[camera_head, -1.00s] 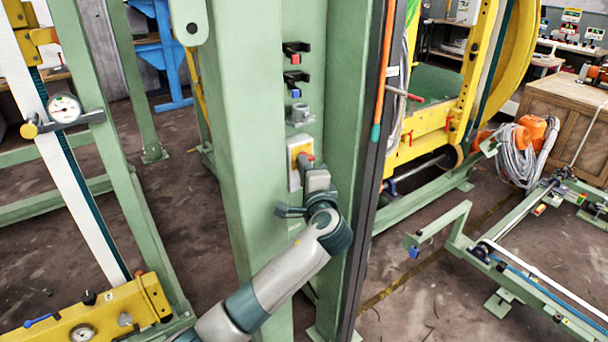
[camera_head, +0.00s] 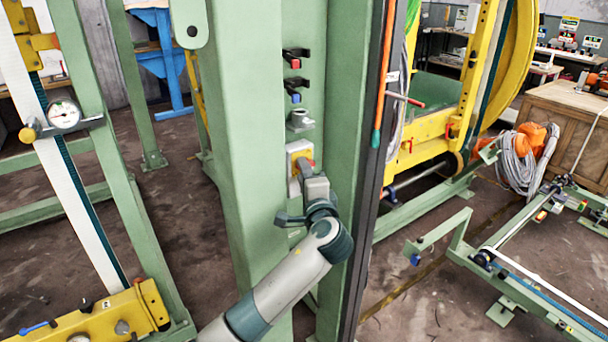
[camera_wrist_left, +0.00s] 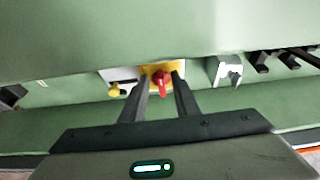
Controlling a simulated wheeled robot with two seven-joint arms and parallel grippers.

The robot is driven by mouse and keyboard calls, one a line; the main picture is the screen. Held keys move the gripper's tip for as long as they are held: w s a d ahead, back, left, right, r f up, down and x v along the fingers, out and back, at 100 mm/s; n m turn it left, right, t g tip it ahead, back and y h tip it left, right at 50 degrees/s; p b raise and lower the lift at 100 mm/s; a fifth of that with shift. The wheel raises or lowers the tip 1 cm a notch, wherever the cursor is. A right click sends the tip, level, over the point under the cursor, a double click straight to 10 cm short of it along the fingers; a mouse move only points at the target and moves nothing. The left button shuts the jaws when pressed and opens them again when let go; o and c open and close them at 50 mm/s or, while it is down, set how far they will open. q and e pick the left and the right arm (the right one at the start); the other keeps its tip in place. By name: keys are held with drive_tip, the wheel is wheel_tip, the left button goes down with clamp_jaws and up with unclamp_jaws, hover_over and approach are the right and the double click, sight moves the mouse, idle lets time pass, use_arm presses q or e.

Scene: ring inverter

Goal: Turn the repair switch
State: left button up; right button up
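The repair switch is a red knob on a yellow plate, set on a light box on the green post. In the head view, the switch plate (camera_head: 299,150) shows just above my left gripper (camera_head: 308,172), whose wrist hides the lower part of the box. In the left wrist view, the red knob (camera_wrist_left: 161,82) lies between the tips of the two dark fingers of my left gripper (camera_wrist_left: 161,78). The fingers stand apart, one on each side of the knob. I cannot tell whether they touch it. My right gripper is not in view.
Black hooks with a red and a blue button (camera_head: 295,72) and a grey round fitting (camera_head: 300,120) are on the post (camera_head: 240,150) above the switch. A dark vertical strip with an orange rod (camera_head: 383,80) runs close on the right. A yellow knob (camera_wrist_left: 115,90) is left of the switch.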

use_arm(q)
drive_tip(key=shift+s, duration=0.15)
drive_tip(key=b+v, duration=0.3)
drive_tip(key=v, duration=1.4)
drive_tip(key=shift+d, duration=0.15)
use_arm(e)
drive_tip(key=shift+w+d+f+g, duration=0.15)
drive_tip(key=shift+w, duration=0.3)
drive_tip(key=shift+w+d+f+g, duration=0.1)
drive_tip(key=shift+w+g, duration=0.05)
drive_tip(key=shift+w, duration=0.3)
